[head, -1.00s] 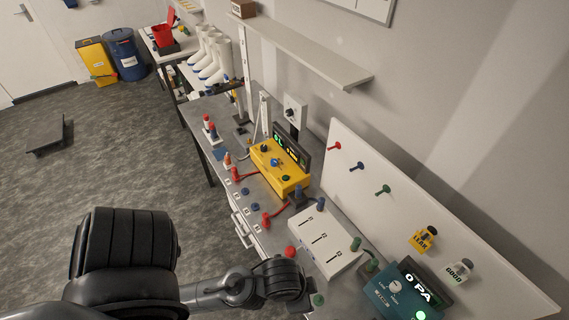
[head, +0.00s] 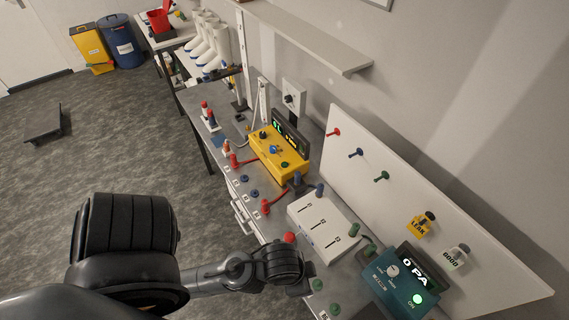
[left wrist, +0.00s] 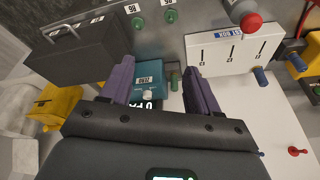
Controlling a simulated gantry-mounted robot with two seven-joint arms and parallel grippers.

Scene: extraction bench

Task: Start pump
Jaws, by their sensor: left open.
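The teal pump box (head: 392,288) stands at the near right end of the bench. Its display (head: 415,268) reads 0 PA, its knob (head: 392,271) is on top, and a green light (head: 417,299) glows. My left arm reaches over the bench's near edge, left of the box; its fingers cannot be made out in the head view. In the left wrist view my left gripper (left wrist: 160,88) is open and empty, with purple fingers. The teal box (left wrist: 150,74) shows between and beyond them, its display partly covered by the gripper. My right gripper is not in view.
A white switch box (head: 320,228) and a yellow instrument (head: 278,154) stand farther along the bench. Red knob (head: 289,238) and green knobs (head: 335,309) line the near edge. A dark case (left wrist: 75,50) sits beside the teal box. A white board (head: 400,190) stands behind.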

